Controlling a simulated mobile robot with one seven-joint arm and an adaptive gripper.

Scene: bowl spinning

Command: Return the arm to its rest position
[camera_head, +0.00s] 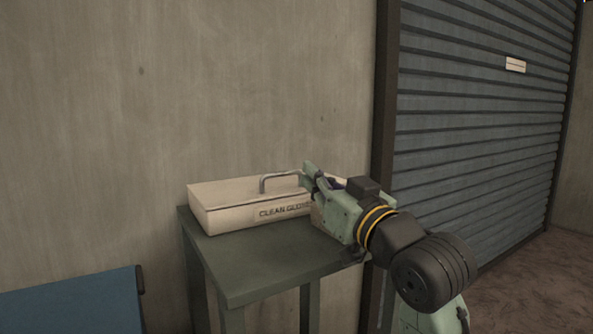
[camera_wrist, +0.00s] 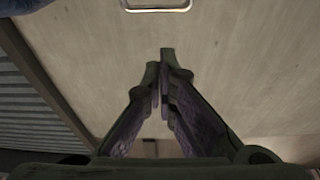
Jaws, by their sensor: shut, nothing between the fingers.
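My gripper (camera_head: 309,173) is in the head view, in front of the right part of a white box. Its fingers are shut and empty. In the wrist view the fingertips (camera_wrist: 160,62) sit close together with nothing between them. The metal handle (camera_head: 264,184) on the box is just left of the fingers in the head view. Part of a metal handle (camera_wrist: 156,5) also shows at the top edge of the wrist view, apart from the fingertips. My arm hides the right end of the box.
The white box (camera_head: 225,205), marked "CLEAN GLO...", lies on a dark green table (camera_head: 255,262) against a concrete wall (camera_head: 270,80). A blue panel (camera_head: 75,303) is at lower left. A roller shutter (camera_head: 480,110) is at right. Bare floor (camera_head: 530,290) shows at lower right.

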